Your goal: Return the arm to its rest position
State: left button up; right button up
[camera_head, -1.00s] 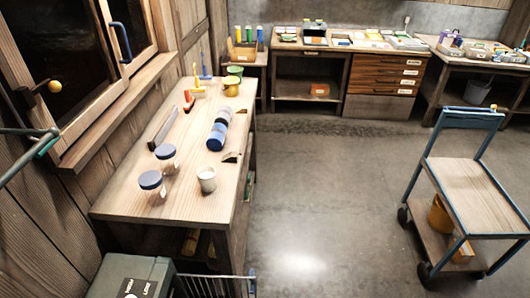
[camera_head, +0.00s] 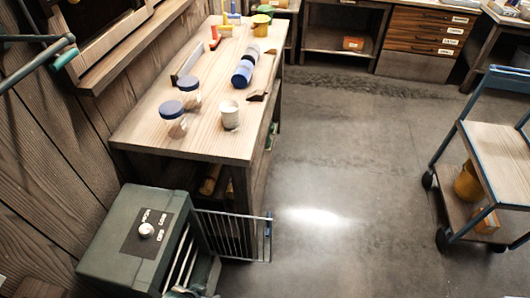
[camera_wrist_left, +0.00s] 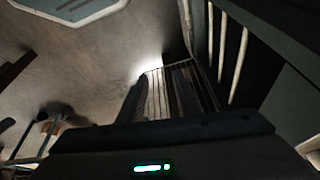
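In the left wrist view my left gripper (camera_wrist_left: 160,90) has its two dark fingers apart, with a gap between them and nothing held. Beyond the fingertips is a wire rack (camera_wrist_left: 172,72), with pale bars of the dark green box to the right. In the head view the box (camera_head: 135,235) stands on the floor at lower left, with a knob on its top. Its barred rack (camera_head: 235,235) sticks out to the right. A small grey shape at the bottom edge beside the box is too cut off to identify. My right gripper is in neither view.
A trolley (camera_head: 490,160) stands at right. The middle floor is clear. A dark bar with a teal end (camera_head: 62,58) juts in at upper left.

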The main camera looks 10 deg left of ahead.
pick_arm(q)
notch_tip(320, 180, down, 35)
jog(key=s+d+t+b, duration=0.1)
jog(key=s+b, duration=0.1)
jog(key=b, duration=1)
jog(key=shift+s+d+r+h, duration=0.2)
jog(key=shift+s+d+h, duration=0.1)
jog(key=shift+s+d, duration=0.05)
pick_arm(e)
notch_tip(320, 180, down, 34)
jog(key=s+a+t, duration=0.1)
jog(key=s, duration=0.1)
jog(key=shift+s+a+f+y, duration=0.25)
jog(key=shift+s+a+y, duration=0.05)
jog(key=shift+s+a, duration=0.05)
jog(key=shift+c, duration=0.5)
